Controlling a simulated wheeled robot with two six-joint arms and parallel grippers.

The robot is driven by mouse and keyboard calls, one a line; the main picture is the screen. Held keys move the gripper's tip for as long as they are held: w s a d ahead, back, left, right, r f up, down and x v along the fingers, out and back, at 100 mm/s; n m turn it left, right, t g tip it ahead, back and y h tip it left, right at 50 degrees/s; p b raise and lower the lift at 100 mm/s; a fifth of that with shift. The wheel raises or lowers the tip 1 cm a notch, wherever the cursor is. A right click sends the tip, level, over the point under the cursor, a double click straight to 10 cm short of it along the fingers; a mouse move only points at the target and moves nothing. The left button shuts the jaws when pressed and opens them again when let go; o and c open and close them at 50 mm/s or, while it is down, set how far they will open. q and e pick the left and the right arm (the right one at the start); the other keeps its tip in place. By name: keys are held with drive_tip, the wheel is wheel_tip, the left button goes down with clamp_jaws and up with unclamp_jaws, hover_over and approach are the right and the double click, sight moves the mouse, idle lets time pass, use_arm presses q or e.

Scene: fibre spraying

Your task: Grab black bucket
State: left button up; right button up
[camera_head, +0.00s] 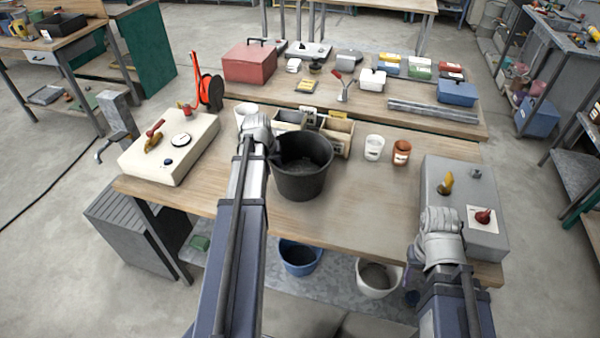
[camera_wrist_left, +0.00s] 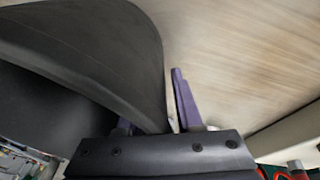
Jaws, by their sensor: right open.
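The black bucket (camera_head: 303,168) stands upright on the wooden table (camera_head: 370,205), near the middle, with grey material inside. My left gripper (camera_head: 272,150) is at the bucket's left rim in the head view, its fingers mostly hidden there. In the left wrist view the purple fingers of the left gripper (camera_wrist_left: 152,112) stand apart, on either side of the bucket's wall (camera_wrist_left: 105,50). A gap shows between the wall and the right-hand finger. My right gripper (camera_head: 410,274) is low at the table's front right, open and largely hidden by its wrist.
A cream box with a dial (camera_head: 170,150) stands left and a grey box (camera_head: 462,185) right. A white cup (camera_head: 374,147), a brown cup (camera_head: 401,152) and a wooden organiser (camera_head: 338,137) are near the bucket. The table front centre is clear.

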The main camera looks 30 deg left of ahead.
use_arm(q)
clamp_jaws()
drive_tip(key=shift+d, duration=0.1)
idle(1.1)
